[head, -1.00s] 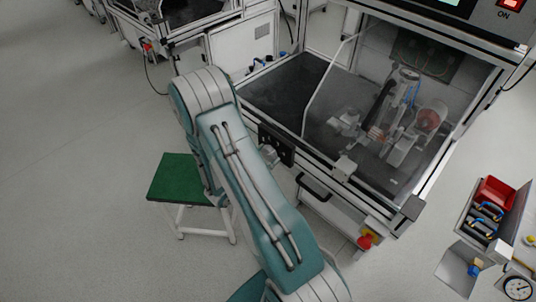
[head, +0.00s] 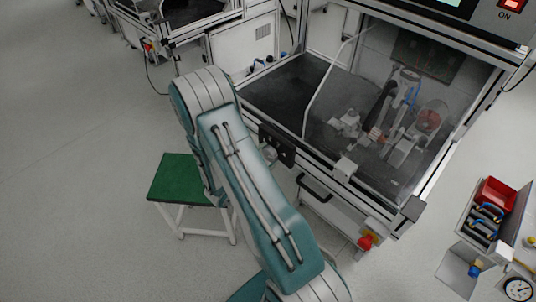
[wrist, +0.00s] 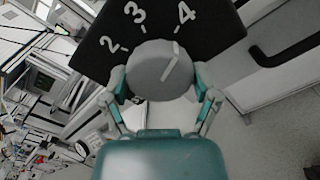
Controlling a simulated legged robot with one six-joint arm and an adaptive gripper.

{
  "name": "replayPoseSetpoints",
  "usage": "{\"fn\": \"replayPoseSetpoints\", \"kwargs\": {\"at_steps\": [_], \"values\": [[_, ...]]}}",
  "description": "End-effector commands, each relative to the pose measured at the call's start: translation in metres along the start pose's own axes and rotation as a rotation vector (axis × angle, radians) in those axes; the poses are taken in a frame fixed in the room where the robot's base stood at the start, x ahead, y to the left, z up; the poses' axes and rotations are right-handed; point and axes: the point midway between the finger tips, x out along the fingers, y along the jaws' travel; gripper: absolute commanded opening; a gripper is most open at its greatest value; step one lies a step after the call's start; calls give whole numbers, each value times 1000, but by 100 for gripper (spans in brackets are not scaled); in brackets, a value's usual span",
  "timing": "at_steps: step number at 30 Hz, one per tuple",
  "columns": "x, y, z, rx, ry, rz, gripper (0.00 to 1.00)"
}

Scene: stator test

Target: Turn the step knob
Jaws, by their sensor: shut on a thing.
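The step knob (wrist: 160,70) is a round grey knob with a light pointer line, in the wrist view. It sits on a black panel (wrist: 92,50) marked with white numerals 2, 3 and 4. The pointer line leans up and to the right, toward the 4. My gripper (wrist: 160,84) has a finger on each side of the knob and is shut on it. In the head view the black panel (head: 277,146) is on the front of the test cabinet. My arm hides part of the area there, and the fingers are not clearly seen.
The test cabinet (head: 325,172) has a clear cover over a machine. A black handle (head: 314,188) and a red knob (head: 366,242) are on its lower front. A green-topped stool (head: 178,180) stands left of my arm. Open floor lies at the left.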

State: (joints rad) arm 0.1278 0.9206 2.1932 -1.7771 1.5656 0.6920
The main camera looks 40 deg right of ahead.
Motion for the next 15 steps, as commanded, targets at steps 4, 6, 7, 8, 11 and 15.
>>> {"fn": "replayPoseSetpoints", "kwargs": {"at_steps": [4, 6, 7, 8, 11, 15], "values": [[0, 1, -1, 7, 3, 2, 31], [0, 1, -1, 7, 3, 1, 31], [0, 1, -1, 7, 3, 1, 31], [0, 1, -1, 7, 3, 1, 31], [0, 1, -1, 7, 3, 1, 83], [0, 1, 0, 5, 2, 1, 100]]}}
